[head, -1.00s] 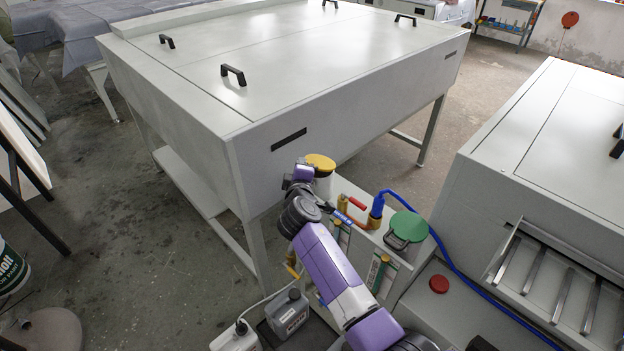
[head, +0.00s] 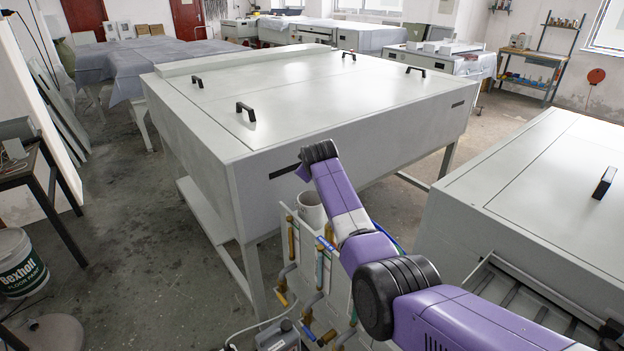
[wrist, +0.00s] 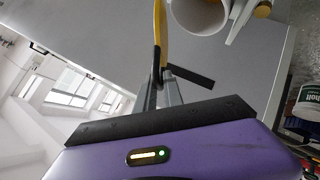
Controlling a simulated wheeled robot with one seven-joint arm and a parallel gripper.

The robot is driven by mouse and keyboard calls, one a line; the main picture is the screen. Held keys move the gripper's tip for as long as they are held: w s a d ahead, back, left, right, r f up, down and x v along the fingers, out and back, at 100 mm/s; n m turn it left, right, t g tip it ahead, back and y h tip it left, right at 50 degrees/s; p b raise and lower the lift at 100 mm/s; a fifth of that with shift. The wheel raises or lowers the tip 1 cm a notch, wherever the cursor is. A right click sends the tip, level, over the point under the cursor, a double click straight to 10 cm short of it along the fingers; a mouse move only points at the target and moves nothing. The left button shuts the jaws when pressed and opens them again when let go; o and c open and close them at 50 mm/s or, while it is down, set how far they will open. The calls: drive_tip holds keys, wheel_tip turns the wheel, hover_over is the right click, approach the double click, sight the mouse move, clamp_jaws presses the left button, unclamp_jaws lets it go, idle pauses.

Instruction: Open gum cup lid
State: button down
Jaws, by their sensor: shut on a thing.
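The gum cup (head: 309,208) is a white cup near the corner of the large grey cabinet, with its mouth uncovered. Its open rim also shows in the wrist view (wrist: 226,14), at the top. The yellow lid (wrist: 161,35) is seen edge-on in the wrist view, standing steeply beside the cup mouth, with a dark inner side. My gripper (wrist: 159,80) is shut on the lid's edge. In the head view my arm's end hides the fingers and the lid.
The large grey cabinet (head: 310,140) with black handles stands right behind the cup. Pipes and valves (head: 318,265) are on the panel below it. A second grey machine (head: 530,210) stands at the right. The floor at the left is mostly clear.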

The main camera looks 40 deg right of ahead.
drive_tip(key=shift+d+r, duration=0.25)
drive_tip(key=shift+d, duration=0.5)
drive_tip(key=shift+d+r, duration=0.15)
drive_tip(key=shift+d, duration=0.45)
drive_tip(key=c, duration=1.5)
unclamp_jaws()
drive_tip(key=shift+s+a+r, duration=0.2)
drive_tip(key=shift+s+r, duration=0.05)
drive_tip(key=shift+r, duration=0.05)
drive_tip(key=shift+v, duration=3.4)
